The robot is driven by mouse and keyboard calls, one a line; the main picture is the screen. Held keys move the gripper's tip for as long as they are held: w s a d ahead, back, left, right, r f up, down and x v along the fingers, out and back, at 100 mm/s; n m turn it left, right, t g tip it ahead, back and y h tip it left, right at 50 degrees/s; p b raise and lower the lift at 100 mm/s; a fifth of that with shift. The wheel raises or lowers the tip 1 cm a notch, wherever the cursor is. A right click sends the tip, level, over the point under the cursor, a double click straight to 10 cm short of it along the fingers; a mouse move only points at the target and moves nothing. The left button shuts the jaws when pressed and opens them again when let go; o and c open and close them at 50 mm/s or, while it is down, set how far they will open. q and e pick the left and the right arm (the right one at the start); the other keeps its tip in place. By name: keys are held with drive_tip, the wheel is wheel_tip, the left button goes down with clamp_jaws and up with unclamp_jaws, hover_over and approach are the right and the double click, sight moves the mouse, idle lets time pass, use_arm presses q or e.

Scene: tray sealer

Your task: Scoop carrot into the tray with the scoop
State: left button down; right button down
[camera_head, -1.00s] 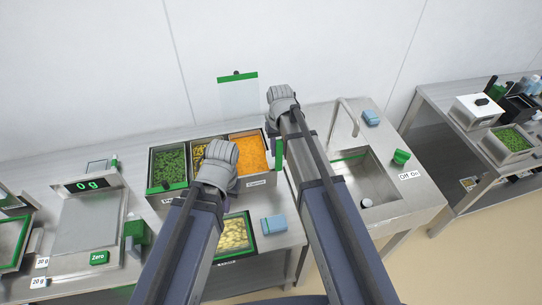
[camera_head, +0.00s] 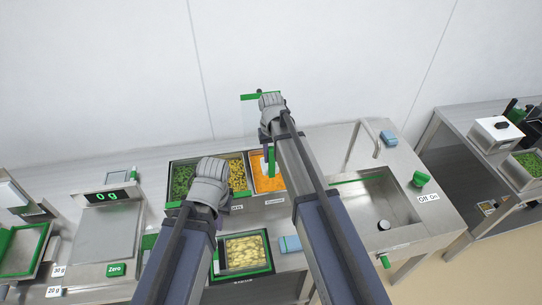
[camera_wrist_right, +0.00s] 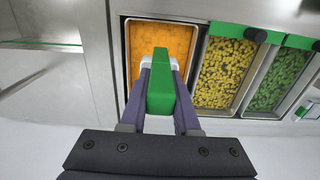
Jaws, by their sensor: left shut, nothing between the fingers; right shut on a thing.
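Diced orange carrot (camera_head: 274,183) fills the rightmost bin of the row at the back of the counter; it also shows in the right wrist view (camera_wrist_right: 148,40). My right gripper (camera_head: 268,142) is over this bin, shut on the green handle of the scoop (camera_head: 271,162). In the right wrist view the green handle (camera_wrist_right: 160,85) stands between the fingers, in front of the carrot; the scoop's bowl is hidden. My left gripper (camera_head: 210,182) is shut and empty, in front of the left bins; its fingertips are hard to make out. I cannot tell which container is the task's tray.
A bin of yellow pieces (camera_head: 238,175) and a bin of green pieces (camera_head: 182,181) adjoin the carrot bin. A pale-filled container (camera_head: 246,236) stands in front. The scale (camera_head: 103,232) reads 0 g with a bare platform. A sink (camera_head: 370,200) lies right.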

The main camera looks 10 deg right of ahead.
sight(272, 175)
drive_tip(key=shift+f+b, duration=5.25)
drive_tip(key=shift+f, duration=0.25)
drive_tip(key=shift+r, duration=0.1)
wheel_tip(272, 175, up, 11)
drive_tip(key=p, duration=1.1)
drive_tip(key=shift+r, duration=0.1)
